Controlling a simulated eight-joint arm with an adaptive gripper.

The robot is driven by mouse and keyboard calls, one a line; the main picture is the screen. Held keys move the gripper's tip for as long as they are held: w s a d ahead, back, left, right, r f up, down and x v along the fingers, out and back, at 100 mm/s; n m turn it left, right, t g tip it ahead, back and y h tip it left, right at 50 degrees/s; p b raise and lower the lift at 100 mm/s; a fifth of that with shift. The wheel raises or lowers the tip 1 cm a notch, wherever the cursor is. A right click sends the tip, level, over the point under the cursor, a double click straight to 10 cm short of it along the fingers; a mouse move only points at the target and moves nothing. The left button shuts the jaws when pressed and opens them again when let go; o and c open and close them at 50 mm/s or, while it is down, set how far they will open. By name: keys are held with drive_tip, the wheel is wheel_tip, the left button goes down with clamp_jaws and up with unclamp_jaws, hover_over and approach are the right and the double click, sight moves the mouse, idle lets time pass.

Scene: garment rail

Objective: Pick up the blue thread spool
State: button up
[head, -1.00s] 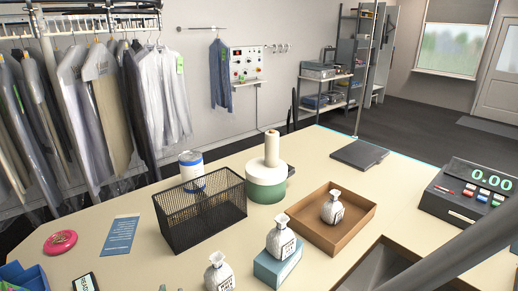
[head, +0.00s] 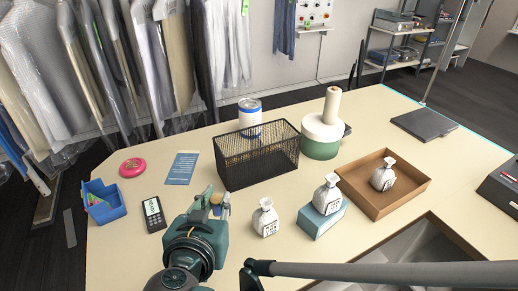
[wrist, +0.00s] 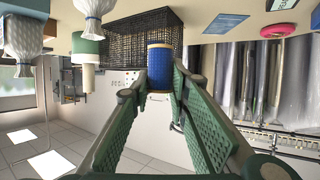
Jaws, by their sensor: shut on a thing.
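The blue thread spool (wrist: 160,68) shows in the wrist view between my fingertips, a blue winding with tan ends. My gripper (wrist: 159,88) has its two green fingers closed against the spool's sides. In the head view my gripper (head: 218,203) is over the counter's front part, left of the white bottles. There the spool is mostly hidden by the fingers, with only small bits of tan and blue showing. I cannot tell its exact height above the counter.
A black mesh basket (head: 258,165) stands behind my gripper. A white bottle (head: 265,219) is to its right, with another on a blue box (head: 321,217). A phone-like device (head: 154,213) and a blue bin (head: 103,204) are to the left.

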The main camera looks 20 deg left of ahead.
drive_tip(key=shift+r, duration=1)
drive_tip(key=shift+w, duration=0.1)
